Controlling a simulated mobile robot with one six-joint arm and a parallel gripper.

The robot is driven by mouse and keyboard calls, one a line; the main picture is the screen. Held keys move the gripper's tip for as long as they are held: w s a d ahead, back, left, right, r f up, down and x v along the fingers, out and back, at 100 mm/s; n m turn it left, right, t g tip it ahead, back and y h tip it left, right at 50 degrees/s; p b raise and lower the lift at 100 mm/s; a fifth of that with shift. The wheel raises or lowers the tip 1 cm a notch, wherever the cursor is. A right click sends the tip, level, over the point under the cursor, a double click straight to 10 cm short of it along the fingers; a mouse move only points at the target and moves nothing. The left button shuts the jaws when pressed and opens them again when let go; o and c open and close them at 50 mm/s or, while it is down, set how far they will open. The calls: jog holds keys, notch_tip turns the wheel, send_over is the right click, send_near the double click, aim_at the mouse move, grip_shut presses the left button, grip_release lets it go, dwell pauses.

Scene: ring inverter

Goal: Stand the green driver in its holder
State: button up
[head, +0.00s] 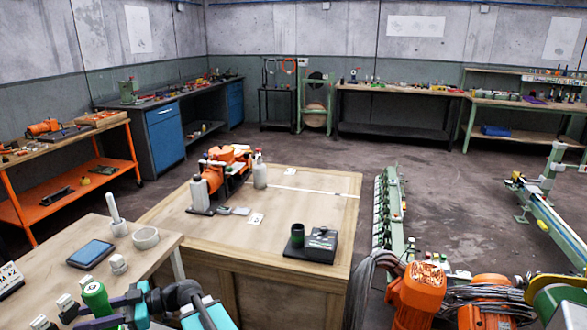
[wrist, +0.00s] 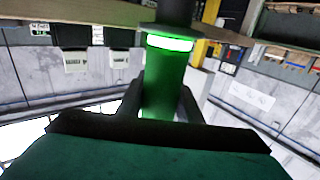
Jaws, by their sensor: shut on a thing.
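The green driver (head: 95,296) is at the lower left of the head view, in front of the near left table. My gripper (head: 104,312) is shut around its body. In the wrist view the driver (wrist: 163,85) is a bright green cylinder with a glowing pale ring and a darker end beyond it. The dark fingers of my gripper (wrist: 160,105) press it from both sides.
An orange machine (head: 228,158) and bottles stand at the back of the wooden table (head: 220,245). Its middle is mostly clear.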

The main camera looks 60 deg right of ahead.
jog(key=w+d+r+m+t+h+p, duration=0.1)
jog(key=d+r+m+t+h+p, duration=0.25)
jog(key=d, duration=0.85)
jog(key=w+d+r+m+t+h+p, duration=0.15)
jog(key=d+r+h+p, duration=0.25)
jog(key=d, duration=0.9)
jog(key=w+d+r+m+t+h+p, duration=0.1)
jog(key=d+r+m+t+h+p, duration=0.25)
jog(key=d, duration=0.85)
jog(key=s+d+r+m+g+h+p, duration=0.1)
jog(key=s+d+r+m+h+p, duration=0.1)
jog(key=s+d, duration=0.4)
jog(key=s+d+r+m+g+h+p, duration=0.1)
jog(key=s+d+r+m+h+p, duration=0.2)
jog(key=d, duration=1.4)
jog(key=s+d+r+m+g+h+p, duration=0.2)
jog(key=s+d+m+h+p, duration=0.2)
jog(key=s+d+h, duration=0.4)
jog(key=s+d, duration=0.1)
jog(key=d, duration=0.2)
jog(key=shift+d+r+h, duration=0.2)
jog(key=shift+d+h, duration=0.1)
jog(key=shift+d, duration=0.05)
jog(key=shift+s, duration=0.1)
jog(key=shift+r+p, duration=0.1)
jog(key=shift+p, duration=0.7)
notch_tip(320, 180, down, 17)
jog(key=b, duration=0.8)
